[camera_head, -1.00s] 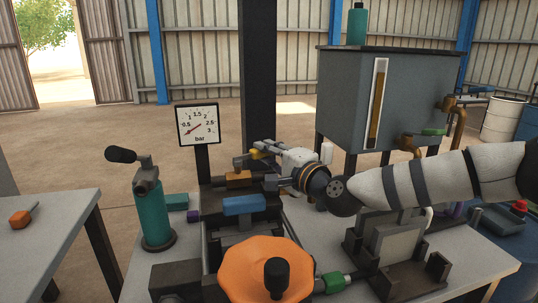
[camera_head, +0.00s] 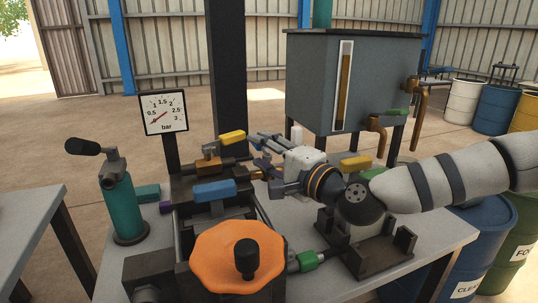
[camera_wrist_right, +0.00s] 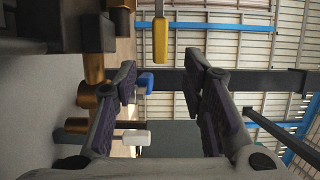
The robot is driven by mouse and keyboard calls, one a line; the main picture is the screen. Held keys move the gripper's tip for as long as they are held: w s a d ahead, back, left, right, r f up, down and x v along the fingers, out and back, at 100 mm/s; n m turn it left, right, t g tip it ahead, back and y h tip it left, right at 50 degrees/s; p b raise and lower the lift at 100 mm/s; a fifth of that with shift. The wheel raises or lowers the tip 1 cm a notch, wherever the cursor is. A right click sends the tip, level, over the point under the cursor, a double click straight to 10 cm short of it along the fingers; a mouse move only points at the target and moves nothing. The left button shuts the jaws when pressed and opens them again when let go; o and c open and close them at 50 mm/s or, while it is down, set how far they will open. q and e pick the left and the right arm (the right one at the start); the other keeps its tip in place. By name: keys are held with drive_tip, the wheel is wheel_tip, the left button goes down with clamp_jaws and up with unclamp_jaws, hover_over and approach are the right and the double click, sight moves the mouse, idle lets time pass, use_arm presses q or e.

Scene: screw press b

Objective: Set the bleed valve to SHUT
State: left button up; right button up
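A brass valve body (camera_head: 208,152) with a yellow lever (camera_head: 232,137) stands behind the blue-handled part on the press bench. No legible label shows which part is the bleed valve or its SHUT mark. My right gripper (camera_head: 262,152) is just right of the yellow lever, its fingers pointing left, apart from it as far as I can tell. In the right wrist view the gripper (camera_wrist_right: 160,72) is open with nothing between its fingers. A yellow lever end (camera_wrist_right: 160,40) shows beyond the fingertips there. My left gripper is not in view.
A blue handle (camera_head: 215,190), an orange handwheel (camera_head: 225,262) and a teal pump (camera_head: 119,205) crowd the bench. The pressure gauge (camera_head: 164,111) stands behind. Another yellow handle (camera_head: 356,163) is behind my right arm. A grey tank (camera_head: 310,80) stands at the back.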

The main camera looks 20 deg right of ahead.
drive_tip(key=shift+v, duration=1.4)
drive_tip(key=shift+a, duration=0.1)
drive_tip(key=c, duration=0.3)
drive_tip(key=shift+s+n, duration=0.2)
drive_tip(key=shift+n, duration=0.6)
drive_tip(key=c, duration=0.5)
drive_tip(key=s+n, duration=0.1)
drive_tip(key=n, duration=0.3)
drive_tip(key=s+n+p, duration=0.1)
drive_tip(key=n, duration=0.2)
drive_tip(key=s+d+n, duration=0.1)
drive_tip(key=n, duration=0.3)
drive_tip(key=shift+r+n, duration=0.25)
drive_tip(key=shift+n, duration=0.05)
clamp_jaws()
drive_tip(key=n+b, duration=0.2)
drive_tip(key=n, duration=0.3)
approach(235, 139)
drive_tip(key=x, duration=0.6)
drive_tip(key=shift+f, duration=0.15)
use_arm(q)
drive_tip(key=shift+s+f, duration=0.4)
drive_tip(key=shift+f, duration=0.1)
use_arm(e)
drive_tip(key=shift+w+a, duration=0.1)
drive_tip(key=shift+w, duration=0.4)
